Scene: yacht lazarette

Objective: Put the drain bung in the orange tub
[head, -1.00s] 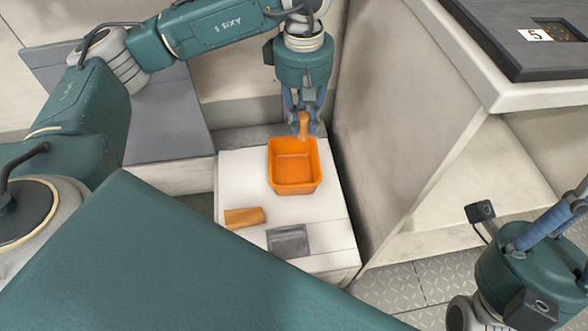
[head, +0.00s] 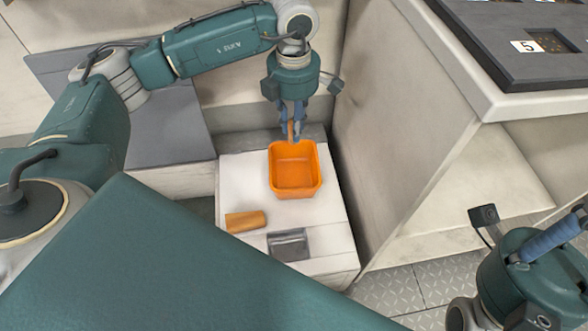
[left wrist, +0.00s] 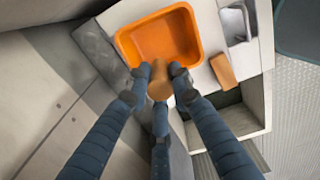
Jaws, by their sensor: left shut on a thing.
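The orange tub (head: 294,192) stands open and looks empty on a white bench; it also shows in the left wrist view (left wrist: 196,36). My left gripper (head: 293,128) points down at the tub's back rim. Its blue fingers are shut on a tan-brown round piece, which I take for the drain bung (left wrist: 159,86). In the left wrist view the bung shows just at the tub's near rim, not clearly inside it. The fingers partly hide it. My right gripper (head: 552,238) is at the right edge, cut off by the frame.
An orange-brown block (head: 246,221) lies on the white bench (head: 236,180) in front of the tub, beside a grey recessed box (head: 289,244). A tall pale wall (head: 395,130) stands close to the right. A dark tray marked 5 (head: 500,40) sits on the counter at upper right.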

